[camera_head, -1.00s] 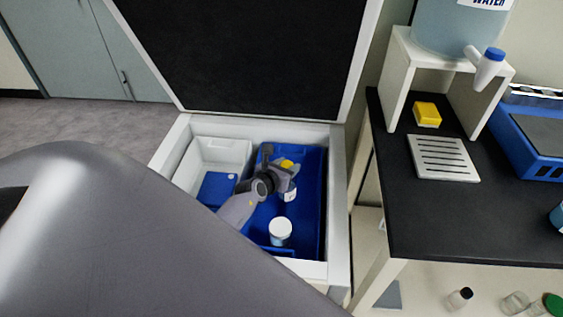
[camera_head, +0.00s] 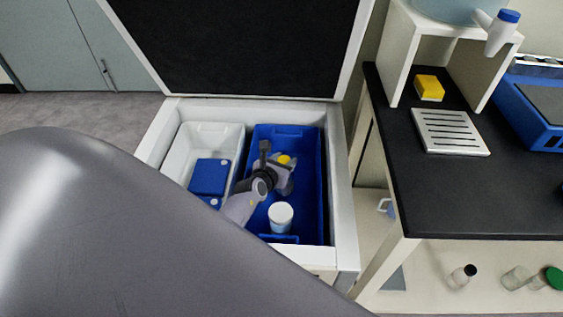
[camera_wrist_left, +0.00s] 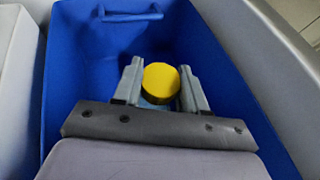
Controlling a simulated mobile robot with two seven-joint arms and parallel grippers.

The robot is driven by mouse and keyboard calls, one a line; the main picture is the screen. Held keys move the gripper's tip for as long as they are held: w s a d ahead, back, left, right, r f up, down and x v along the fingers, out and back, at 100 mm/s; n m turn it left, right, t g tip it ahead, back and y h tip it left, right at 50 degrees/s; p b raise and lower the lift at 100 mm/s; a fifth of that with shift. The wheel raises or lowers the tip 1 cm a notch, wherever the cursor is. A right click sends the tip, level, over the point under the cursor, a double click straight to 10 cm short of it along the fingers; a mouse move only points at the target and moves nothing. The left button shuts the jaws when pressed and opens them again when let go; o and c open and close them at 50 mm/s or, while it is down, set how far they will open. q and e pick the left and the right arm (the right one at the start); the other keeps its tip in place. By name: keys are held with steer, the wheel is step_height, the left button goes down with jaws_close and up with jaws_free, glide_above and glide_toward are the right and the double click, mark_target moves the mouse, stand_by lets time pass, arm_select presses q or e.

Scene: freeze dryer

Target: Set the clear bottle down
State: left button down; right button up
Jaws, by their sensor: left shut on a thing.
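My left gripper (camera_head: 281,177) reaches down into the blue bin (camera_head: 313,215) inside the open white chest. It is shut on the bottle, whose yellow cap (camera_head: 285,160) shows between the fingers. In the left wrist view the yellow cap (camera_wrist_left: 161,80) sits between the two fingers of the left gripper (camera_wrist_left: 161,88), seen from above. The bottle's body is mostly hidden below the cap and behind the gripper. I cannot tell whether its base touches the bin floor. My right gripper is not in view.
A white-lidded jar (camera_head: 281,215) stands in the blue bin, nearer than the gripper. A white bin (camera_head: 219,139) with blue boxes (camera_head: 209,177) is on the left. The chest's black-lined lid (camera_head: 240,45) is raised behind. A black bench (camera_head: 440,195) stands right.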

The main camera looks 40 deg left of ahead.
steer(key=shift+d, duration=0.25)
arm_select(q)
steer(key=c, duration=0.6)
jaws_free()
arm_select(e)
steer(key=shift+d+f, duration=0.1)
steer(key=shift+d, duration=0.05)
